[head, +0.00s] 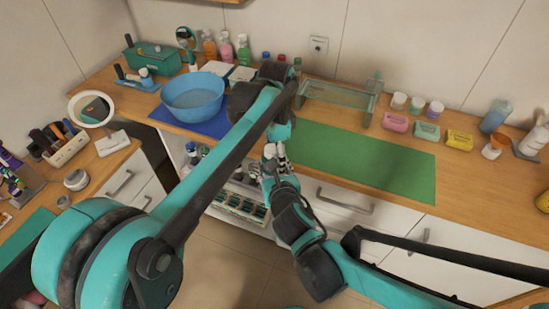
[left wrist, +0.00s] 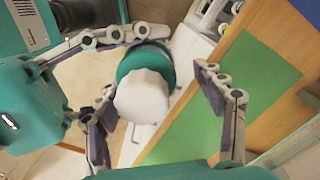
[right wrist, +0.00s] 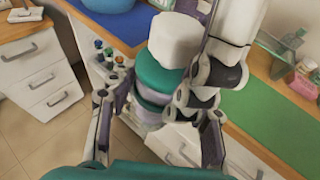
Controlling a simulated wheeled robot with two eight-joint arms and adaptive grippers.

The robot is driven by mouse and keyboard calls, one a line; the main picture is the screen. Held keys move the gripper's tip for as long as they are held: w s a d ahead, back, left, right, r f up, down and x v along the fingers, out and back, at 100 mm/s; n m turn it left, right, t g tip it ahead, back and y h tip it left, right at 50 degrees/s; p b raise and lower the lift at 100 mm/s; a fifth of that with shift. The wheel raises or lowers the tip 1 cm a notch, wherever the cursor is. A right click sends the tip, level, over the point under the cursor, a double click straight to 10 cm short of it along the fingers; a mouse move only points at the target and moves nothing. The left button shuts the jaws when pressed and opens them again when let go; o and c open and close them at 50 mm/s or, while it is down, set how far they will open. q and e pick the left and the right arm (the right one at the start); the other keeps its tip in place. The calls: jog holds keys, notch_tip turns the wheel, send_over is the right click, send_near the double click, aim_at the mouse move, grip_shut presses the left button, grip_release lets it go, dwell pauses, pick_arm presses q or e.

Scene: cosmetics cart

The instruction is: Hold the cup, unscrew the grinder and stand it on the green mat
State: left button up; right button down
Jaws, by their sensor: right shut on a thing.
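A stacked piece with a white cap (left wrist: 143,96) and a teal band (left wrist: 157,61) is held upright in the air in front of the cart counter. The right wrist view shows the white cap (right wrist: 173,40) on top, with teal and lilac bands (right wrist: 155,97) below. My right gripper (right wrist: 156,126) is shut on the lower part, apparently the cup. My left gripper (left wrist: 157,112) is open around the white cap, with gaps on both sides. The seam between grinder and cup is hard to tell. The green mat (head: 365,162) lies bare on the counter to the right.
A blue bowl (head: 193,97) stands on a blue mat (head: 215,125) at the left. A glass shelf (head: 337,95) stands behind the green mat. Soap bars, jars and bottles line the counter's right back. Open shelves and drawers lie below.

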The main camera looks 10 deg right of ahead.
aim_at(273, 148)
pick_arm(q)
jog(key=shift+s+r, duration=0.15)
jog(key=shift+r, duration=2.15)
jog(key=shift+c, duration=0.3)
jog(key=r+m, duration=0.2)
jog(key=a+r+m, duration=0.1)
jog(key=shift+s+r, duration=0.1)
jog(key=shift+s, duration=0.25)
notch_tip(273, 148, down, 8)
jog(key=shift+r, duration=0.15)
jog(key=c, duration=1.2)
jog(key=n, duration=0.6)
jog(key=shift+w, duration=0.1)
